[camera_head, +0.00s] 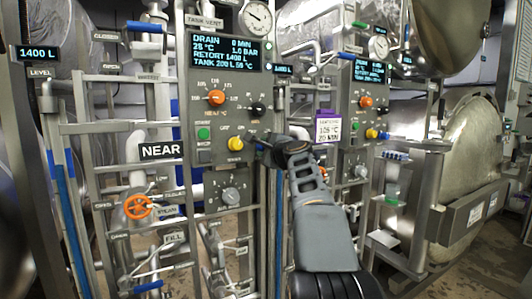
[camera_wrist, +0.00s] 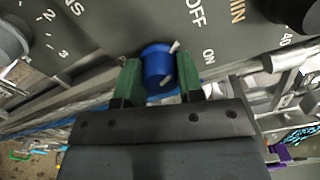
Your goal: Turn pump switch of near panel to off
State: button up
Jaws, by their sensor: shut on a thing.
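The near panel (camera_head: 200,60) stands at the middle left in the head view, with a "NEAR" sign (camera_head: 161,150) beside it. My gripper (camera_head: 266,143) reaches its right edge, right of a yellow knob (camera_head: 235,143). In the wrist view a blue switch knob (camera_wrist: 158,66) sits between the two green fingertips of my gripper (camera_wrist: 158,80), which is shut on it. "OFF" and "ON" labels are printed on the grey panel right of the knob. A white mark on the knob's upper right side points toward these labels; which one exactly I cannot tell. My gripper hides the blue knob in the head view.
The near panel also carries an orange knob (camera_head: 216,97), a black knob (camera_head: 257,108), a green button (camera_head: 203,133) and a grey dial (camera_head: 230,196). Its display reads "DRAIN 0 MIN". A second panel (camera_head: 352,105) stands right, behind a white-and-purple tag (camera_head: 327,127). Pipes and an orange handwheel (camera_head: 138,206) are left.

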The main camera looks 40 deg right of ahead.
dwell(0.6)
jog(key=o, duration=0.9)
jog(key=s+b, duration=0.1)
jog(key=s, duration=0.3)
jog(key=s+a+b, duration=0.1)
jog(key=s, duration=0.4)
jog(key=s+a+b, duration=0.1)
jog(key=s, duration=0.3)
jog(key=shift+s, duration=0.35)
jog(key=shift+n, duration=0.3)
